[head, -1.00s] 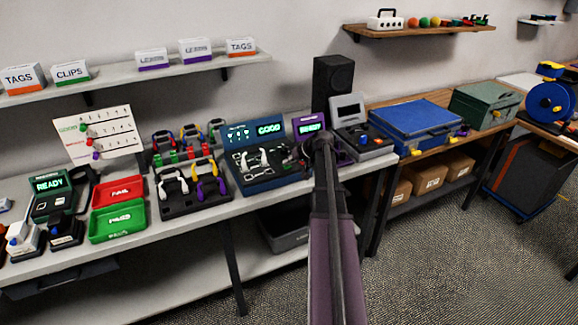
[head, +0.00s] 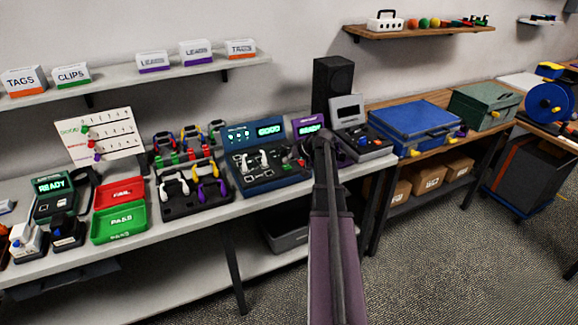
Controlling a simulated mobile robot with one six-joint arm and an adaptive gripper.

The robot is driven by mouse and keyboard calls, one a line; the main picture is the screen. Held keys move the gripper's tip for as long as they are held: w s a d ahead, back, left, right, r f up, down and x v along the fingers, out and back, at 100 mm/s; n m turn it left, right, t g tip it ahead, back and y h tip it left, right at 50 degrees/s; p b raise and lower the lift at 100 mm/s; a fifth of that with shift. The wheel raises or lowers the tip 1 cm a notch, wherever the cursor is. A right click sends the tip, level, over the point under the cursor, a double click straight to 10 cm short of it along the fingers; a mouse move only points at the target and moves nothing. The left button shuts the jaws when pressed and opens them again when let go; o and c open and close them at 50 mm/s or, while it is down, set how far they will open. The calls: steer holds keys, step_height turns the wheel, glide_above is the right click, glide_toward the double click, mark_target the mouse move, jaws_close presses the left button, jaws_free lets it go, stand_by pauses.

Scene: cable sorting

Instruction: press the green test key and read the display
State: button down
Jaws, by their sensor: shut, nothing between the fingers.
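A blue tester (head: 238,165) stands on the bench with a lit display (head: 268,130) that reads GOOD. A white-ended lead lies on its front panel. To its right, a purple-topped unit (head: 297,121) has a lit display (head: 311,129) that seems to read READY. My gripper (head: 307,152) is shut and empty, low in front of the purple unit, and with my arm hides much of its front. I cannot make out a green test key there. Whether my fingertips touch anything is too small to tell.
A grey device (head: 362,140) stands close on the right, with a black speaker (head: 333,84) behind. Left are a lead rack (head: 190,205), a red FAIL tray (head: 119,191), a green PASS tray (head: 118,222) and another READY display (head: 54,184). A blue case (head: 415,125) is farther right.

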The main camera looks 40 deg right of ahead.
mark_target(287, 167)
steer(key=shift+r, duration=0.15)
steer(key=shift+r+p, duration=2.4)
steer(key=shift+p, duration=0.15)
steer(key=shift+w+a, duration=0.1)
